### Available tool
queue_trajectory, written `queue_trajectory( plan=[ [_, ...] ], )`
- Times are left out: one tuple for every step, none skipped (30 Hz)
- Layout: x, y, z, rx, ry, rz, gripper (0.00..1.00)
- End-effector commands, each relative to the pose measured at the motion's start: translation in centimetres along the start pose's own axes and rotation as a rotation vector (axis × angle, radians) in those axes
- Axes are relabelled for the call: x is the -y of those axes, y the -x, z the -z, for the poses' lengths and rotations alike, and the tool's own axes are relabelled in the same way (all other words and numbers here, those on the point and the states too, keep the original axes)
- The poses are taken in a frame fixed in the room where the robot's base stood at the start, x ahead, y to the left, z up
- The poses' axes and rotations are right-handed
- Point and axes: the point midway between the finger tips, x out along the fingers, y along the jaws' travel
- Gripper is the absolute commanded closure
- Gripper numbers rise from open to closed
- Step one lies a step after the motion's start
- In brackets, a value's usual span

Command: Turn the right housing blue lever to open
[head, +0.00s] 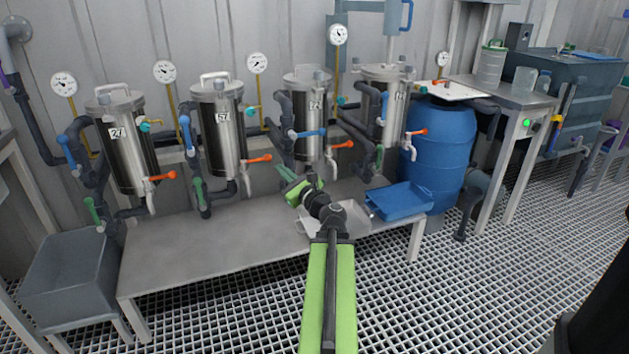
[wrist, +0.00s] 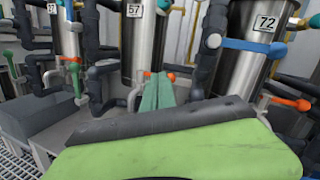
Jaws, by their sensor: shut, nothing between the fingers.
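Several steel housings stand in a row behind the bench. My gripper (head: 284,173) is shut and empty, in front of the housings and left of the rightmost one. Its teal fingers show in the wrist view (wrist: 156,92), apart from any lever. The rightmost housing is not clear there.
Orange levers (head: 418,132) and drain spouts stick out from the housings. A blue tray (head: 400,201) and a grey tray (head: 352,220) sit on the bench (head: 190,255). A blue barrel (head: 440,155) stands right of the row. The left bench top is clear.

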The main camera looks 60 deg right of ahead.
Motion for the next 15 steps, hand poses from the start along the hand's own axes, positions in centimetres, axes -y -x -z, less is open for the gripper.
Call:
queue_trajectory(
  plan=[
    [3.0, 2.3, 3.5, 0.011, -0.086, 0.096, 1.00],
    [4.8, 3.3, 4.1, 0.021, -0.134, 0.143, 1.00],
    [6.7, 4.5, 4.8, 0.033, -0.188, 0.196, 1.00],
    [7.8, 5.3, 5.2, 0.043, -0.221, 0.227, 1.00],
    [8.8, 6.0, 5.5, 0.050, -0.248, 0.254, 1.00],
    [9.7, 6.6, 5.7, 0.059, -0.276, 0.278, 1.00],
    [10.2, 6.9, 5.7, 0.063, -0.288, 0.290, 1.00],
    [10.5, 7.1, 5.7, 0.066, -0.298, 0.298, 1.00],
    [10.8, 7.2, 5.6, 0.068, -0.305, 0.304, 1.00],
    [10.9, 7.2, 5.6, 0.069, -0.307, 0.306, 1.00],
    [10.9, 7.2, 5.5, 0.069, -0.307, 0.305, 1.00],
    [10.9, 7.1, 5.4, 0.069, -0.306, 0.304, 1.00],
    [10.9, 7.0, 5.4, 0.069, -0.306, 0.303, 1.00],
    [10.9, 6.8, 5.4, 0.069, -0.305, 0.303, 1.00],
    [11.0, 6.6, 5.3, 0.069, -0.305, 0.302, 1.00]
  ],
)
